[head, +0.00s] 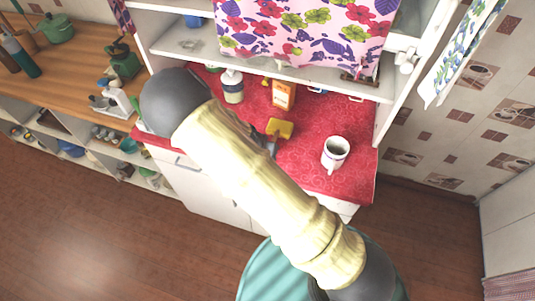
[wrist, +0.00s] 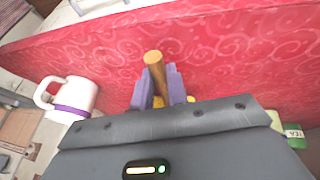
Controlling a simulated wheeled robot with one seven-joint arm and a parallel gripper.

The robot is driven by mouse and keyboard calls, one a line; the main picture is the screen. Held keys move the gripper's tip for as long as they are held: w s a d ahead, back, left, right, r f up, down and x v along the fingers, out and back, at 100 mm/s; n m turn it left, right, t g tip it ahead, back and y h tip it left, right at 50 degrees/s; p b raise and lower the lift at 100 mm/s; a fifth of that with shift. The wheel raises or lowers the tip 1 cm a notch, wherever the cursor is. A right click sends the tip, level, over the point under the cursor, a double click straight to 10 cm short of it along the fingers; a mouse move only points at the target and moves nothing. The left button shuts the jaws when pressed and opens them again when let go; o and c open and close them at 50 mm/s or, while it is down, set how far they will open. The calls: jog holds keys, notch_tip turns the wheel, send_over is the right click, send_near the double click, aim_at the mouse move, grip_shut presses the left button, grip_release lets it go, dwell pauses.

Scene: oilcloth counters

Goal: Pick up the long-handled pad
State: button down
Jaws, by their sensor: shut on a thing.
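The long-handled pad has a wooden handle (wrist: 154,62) that sticks up between my gripper's purple fingers in the wrist view. My gripper (wrist: 160,87) is shut on this handle. Yellow parts of the pad show just behind the fingers, and my gripper's body hides the rest. In the head view the yellow pad (head: 281,127) shows over the red counter, beside my arm. My arm hides most of the gripper there. I cannot tell whether the pad touches the cloth.
A white mug (head: 335,153) stands on the red cloth (head: 313,178) to the right. An orange box (head: 284,95) and a pump bottle (head: 232,86) stand behind, under a shelf (head: 290,72). Cloth between pad and mug is clear.

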notch_tip(320, 180, up, 8)
jog(key=shift+r+b, duration=0.2)
jog(key=shift+b, duration=0.45)
jog(key=a+r+n+t+y+b, duration=0.1)
jog(key=a+r+n+y+b, duration=0.1)
jog(key=a+r+n, duration=0.7)
jog(key=a+r+y, duration=0.1)
jog(key=a+r, duration=0.4)
jog(key=a, duration=0.1)
jog(key=shift+s+t+y+b, duration=0.3)
jog(key=shift+s+b, duration=0.1)
